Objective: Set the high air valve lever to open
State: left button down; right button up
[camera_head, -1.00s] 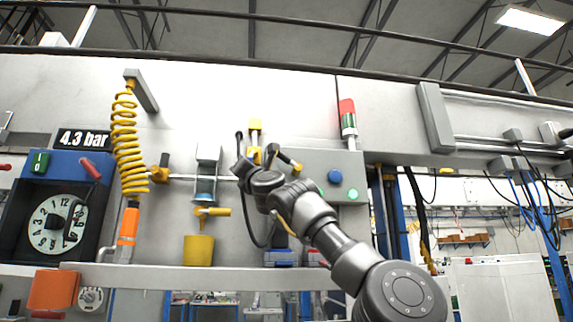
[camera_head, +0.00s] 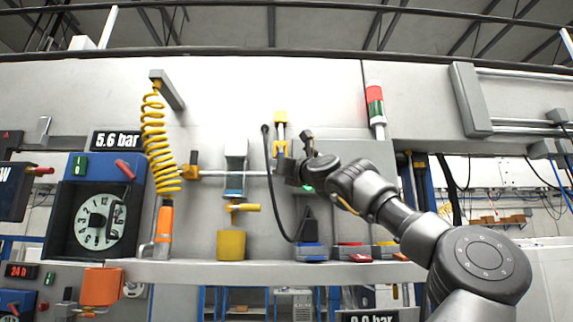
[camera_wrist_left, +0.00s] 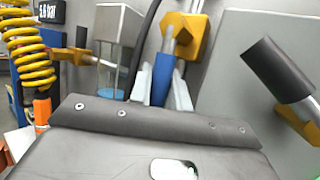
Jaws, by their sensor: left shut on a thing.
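The yellow air valve (camera_wrist_left: 185,40) is on the grey wall panel. The display (camera_head: 116,140) reads 5.6 bar. My right gripper is in neither view.
A dark cylinder on a yellow mount (camera_wrist_left: 278,70) is close right of the gripper. A grey filter unit (camera_head: 236,160), a yellow cup (camera_head: 231,245) and a yellow coiled hose (camera_head: 155,140) are to the left. A black cable (camera_head: 271,190) hangs beside the gripper. A grey ledge (camera_head: 190,270) runs below.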

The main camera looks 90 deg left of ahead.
pick_arm(q)
jog(key=shift+s+a+f, duration=0.1)
jog(key=shift+f, duration=0.05)
jog(key=c, duration=1.3)
grip_release()
jog(key=b+v, duration=0.5)
jog(key=v, duration=0.6)
jog(key=shift+b, duration=0.4)
